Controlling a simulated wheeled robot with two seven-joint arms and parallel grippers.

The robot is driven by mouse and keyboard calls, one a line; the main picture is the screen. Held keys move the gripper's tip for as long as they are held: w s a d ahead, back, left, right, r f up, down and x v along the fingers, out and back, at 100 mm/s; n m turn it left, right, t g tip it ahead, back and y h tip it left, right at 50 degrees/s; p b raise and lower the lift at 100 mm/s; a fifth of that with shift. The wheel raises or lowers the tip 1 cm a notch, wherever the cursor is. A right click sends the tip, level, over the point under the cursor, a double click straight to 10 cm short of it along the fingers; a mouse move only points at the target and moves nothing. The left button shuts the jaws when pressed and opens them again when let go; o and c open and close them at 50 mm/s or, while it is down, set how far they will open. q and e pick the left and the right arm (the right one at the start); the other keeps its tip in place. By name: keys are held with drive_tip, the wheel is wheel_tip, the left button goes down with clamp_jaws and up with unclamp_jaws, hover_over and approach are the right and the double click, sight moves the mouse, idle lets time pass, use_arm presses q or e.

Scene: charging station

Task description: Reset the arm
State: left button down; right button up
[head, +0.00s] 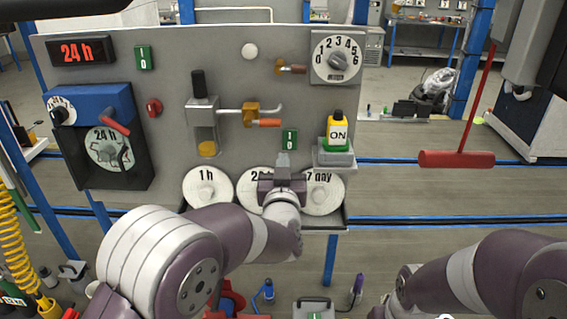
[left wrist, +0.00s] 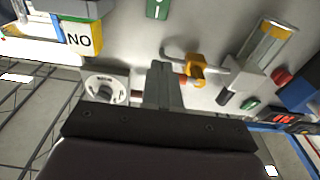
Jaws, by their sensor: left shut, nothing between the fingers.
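My left gripper (head: 283,160) is in front of the lower middle of the grey panel (head: 230,70). Its fingers are together with nothing between them. In the left wrist view the closed fingers (left wrist: 160,85) point toward the panel. My left wrist covers part of the middle dial on the lower shelf, between the "1 h" dial (head: 208,188) and the "7 day" dial (head: 323,191). My right arm (head: 490,275) comes in at the lower right, and its gripper does not show.
A red T-shaped handle (head: 457,159) hangs at the right.

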use_arm(q)
drive_tip(key=s+f+m+g+h, duration=0.3)
drive_tip(key=s+f+g, duration=0.85)
drive_tip(key=f, duration=0.55)
drive_tip(key=s+a+f+n+g+y, duration=0.1)
drive_tip(key=s+a+g, duration=0.5)
drive_tip(key=s+a, duration=1)
drive_tip(key=shift+s+a+f+n+y, duration=0.25)
drive_tip(key=shift+s+n+y, duration=0.65)
drive_tip(key=shift+s+y, duration=0.15)
